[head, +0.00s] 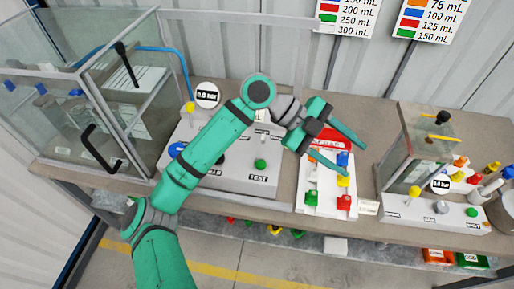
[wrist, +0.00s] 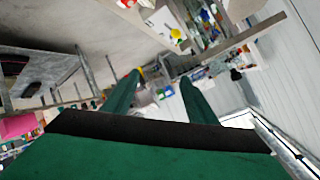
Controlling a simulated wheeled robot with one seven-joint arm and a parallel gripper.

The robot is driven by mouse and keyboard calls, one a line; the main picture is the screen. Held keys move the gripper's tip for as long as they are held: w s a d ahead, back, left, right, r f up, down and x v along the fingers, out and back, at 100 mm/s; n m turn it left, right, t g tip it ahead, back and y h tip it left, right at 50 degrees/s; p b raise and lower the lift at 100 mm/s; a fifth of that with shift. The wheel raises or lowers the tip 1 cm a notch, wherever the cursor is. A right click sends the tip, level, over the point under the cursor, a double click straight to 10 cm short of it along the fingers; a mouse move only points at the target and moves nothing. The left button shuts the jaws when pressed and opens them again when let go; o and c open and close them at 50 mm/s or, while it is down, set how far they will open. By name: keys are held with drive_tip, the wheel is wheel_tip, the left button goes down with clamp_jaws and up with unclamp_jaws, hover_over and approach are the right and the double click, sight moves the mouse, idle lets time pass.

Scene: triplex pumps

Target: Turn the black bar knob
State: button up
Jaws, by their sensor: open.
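A small dark knob (head: 220,159) shows on the grey-white control panel (head: 228,184) just right of my forearm; whether it is the black bar knob I cannot tell. My arm covers part of this panel. My gripper (head: 355,161) is open and empty, to the right of the panel and above a white board (head: 314,203) with coloured knobs. In the wrist view my gripper (wrist: 160,76) also shows open, its two green fingers apart with nothing between them. I cannot make out the knob in that tilted view.
A glass cabinet (head: 115,80) with black handles stands at the left. A smaller glass box (head: 412,150) and another panel (head: 430,213) with coloured knobs stand at the right. All sit on a brown bench (head: 283,190) against a metal wall.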

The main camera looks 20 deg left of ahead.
drive_tip(key=s+a+f+n+y, duration=0.2)
drive_tip(key=a+n+y, duration=0.35)
drive_tip(key=a, duration=1.15)
drive_tip(key=s+a+f+n+y, duration=0.15)
drive_tip(key=a+n+y, duration=0.4)
drive_tip(key=a, duration=1.15)
drive_tip(key=shift+m+g+y, duration=0.4)
drive_tip(key=shift+m+y, duration=0.2)
drive_tip(key=shift+m, duration=0.3)
drive_tip(key=f, duration=0.9)
drive_tip(key=shift+s+a+f, duration=0.15)
drive_tip(key=shift+s, duration=0.2)
drive_tip(key=c, duration=1.1)
